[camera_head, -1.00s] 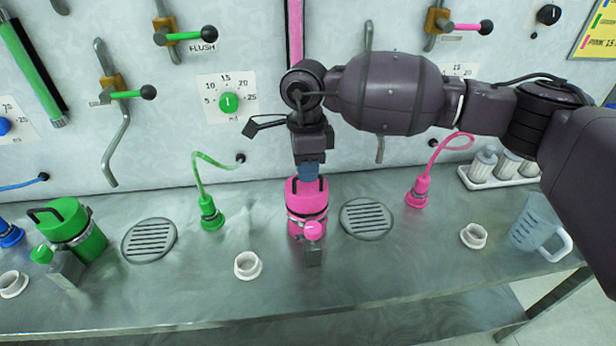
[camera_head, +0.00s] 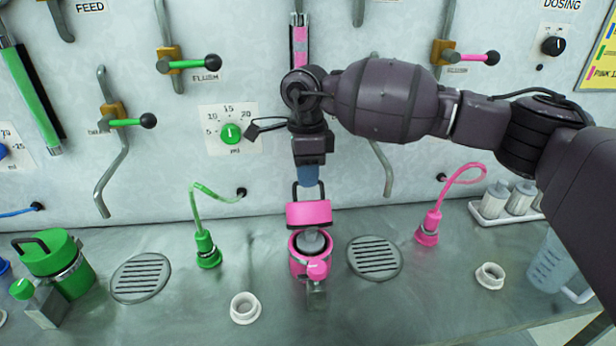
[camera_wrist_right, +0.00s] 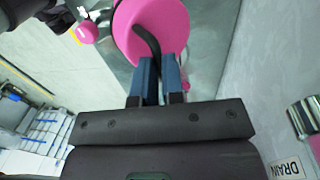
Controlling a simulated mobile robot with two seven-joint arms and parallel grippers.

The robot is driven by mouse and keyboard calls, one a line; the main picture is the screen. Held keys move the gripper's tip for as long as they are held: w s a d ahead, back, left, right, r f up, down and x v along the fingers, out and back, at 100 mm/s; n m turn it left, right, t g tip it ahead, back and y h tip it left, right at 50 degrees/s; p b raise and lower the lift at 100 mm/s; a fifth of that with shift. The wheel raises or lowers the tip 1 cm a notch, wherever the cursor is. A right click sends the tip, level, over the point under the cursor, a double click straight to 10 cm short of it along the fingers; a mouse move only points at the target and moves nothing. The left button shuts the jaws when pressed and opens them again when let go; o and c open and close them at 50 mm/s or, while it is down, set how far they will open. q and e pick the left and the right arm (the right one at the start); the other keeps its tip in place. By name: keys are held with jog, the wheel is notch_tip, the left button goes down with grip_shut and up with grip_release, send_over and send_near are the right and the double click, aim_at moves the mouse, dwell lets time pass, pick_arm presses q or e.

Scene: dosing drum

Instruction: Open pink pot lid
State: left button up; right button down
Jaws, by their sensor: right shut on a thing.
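The pink pot (camera_head: 299,262) stands on the steel counter between two drain grates. My right gripper (camera_head: 308,182) is above and behind the pot, shut on the lid's dark handle (camera_head: 296,194). In the right wrist view, the blue fingers (camera_wrist_right: 160,75) close around the black handle (camera_wrist_right: 146,42) on the pink lid (camera_wrist_right: 165,22). A small pink-capped block (camera_head: 317,285) sits at the pot's front. My left gripper is not in view.
A round drain grate (camera_head: 375,257) lies right of the pot, another (camera_head: 141,278) to the left. A white ring (camera_head: 245,307) stands front left. The green pot (camera_head: 72,270) is far left. A green nozzle (camera_head: 207,250) and pink nozzle (camera_head: 429,230) flank the pot.

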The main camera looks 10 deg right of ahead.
jog(key=shift+f, duration=0.4)
jog(key=c, duration=1.6)
grip_release()
jog(key=o, duration=0.4)
jog(key=shift+w, duration=0.1)
jog(key=shift+r, duration=0.15)
jog(key=shift+r, duration=0.1)
jog(key=r, duration=0.7)
jog(key=w+r, duration=0.1)
jog(key=r, duration=0.2)
jog(key=shift+w+r, duration=0.1)
jog(key=shift+r, duration=0.2)
